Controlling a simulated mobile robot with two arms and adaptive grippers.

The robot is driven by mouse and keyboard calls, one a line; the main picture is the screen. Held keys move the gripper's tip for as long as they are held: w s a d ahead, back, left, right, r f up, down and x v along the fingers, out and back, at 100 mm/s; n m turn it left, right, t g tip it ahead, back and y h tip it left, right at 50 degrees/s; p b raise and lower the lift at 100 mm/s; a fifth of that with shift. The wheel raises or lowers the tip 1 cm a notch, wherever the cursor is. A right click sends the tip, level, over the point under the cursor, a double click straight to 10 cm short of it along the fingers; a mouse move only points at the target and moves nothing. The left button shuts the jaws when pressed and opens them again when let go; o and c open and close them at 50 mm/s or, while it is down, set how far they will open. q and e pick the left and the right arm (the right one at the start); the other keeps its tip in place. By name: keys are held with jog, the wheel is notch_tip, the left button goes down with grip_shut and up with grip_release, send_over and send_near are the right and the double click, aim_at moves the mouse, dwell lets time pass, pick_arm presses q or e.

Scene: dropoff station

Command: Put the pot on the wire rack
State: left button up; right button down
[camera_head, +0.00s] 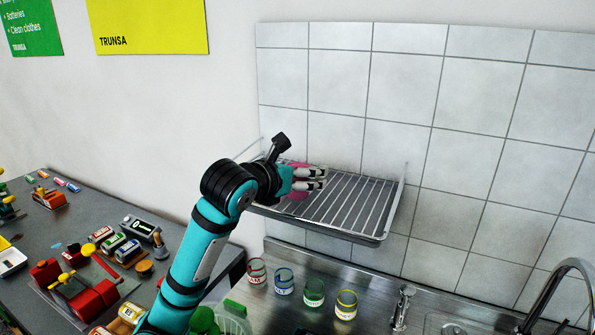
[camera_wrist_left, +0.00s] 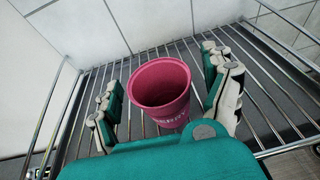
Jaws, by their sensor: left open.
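A pink pot (camera_wrist_left: 160,95) with lettering on its side stands upright on the wire rack (camera_wrist_left: 270,130) in the left wrist view. In the head view the pot (camera_head: 299,192) is mostly hidden behind my left gripper (camera_head: 322,179). The wire rack (camera_head: 352,205) is fixed to the tiled wall above the counter. My left gripper (camera_wrist_left: 166,95) is open, its fingers on either side of the pot, with gaps visible between fingers and pot. My right gripper is not in view.
Several labelled cans (camera_head: 314,292) stand on the metal counter below the rack. A tap (camera_head: 402,306) is to their right. A dark table (camera_head: 100,212) at the left holds toys and batteries. The right part of the rack is empty.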

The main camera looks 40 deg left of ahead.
pick_arm(q)
jog(key=shift+r, duration=0.15)
jog(key=shift+s+r, duration=0.1)
jog(key=shift+s, duration=0.1)
jog(key=b+v, duration=0.1)
jog(key=v, duration=0.3)
jog(key=shift+s+d, duration=0.15)
jog(key=shift+s, duration=0.25)
jog(key=b+v, duration=0.6)
jog(key=v, duration=0.1)
jog(key=shift+r, duration=0.15)
jog(key=shift+w, duration=0.25)
dwell(0.6)
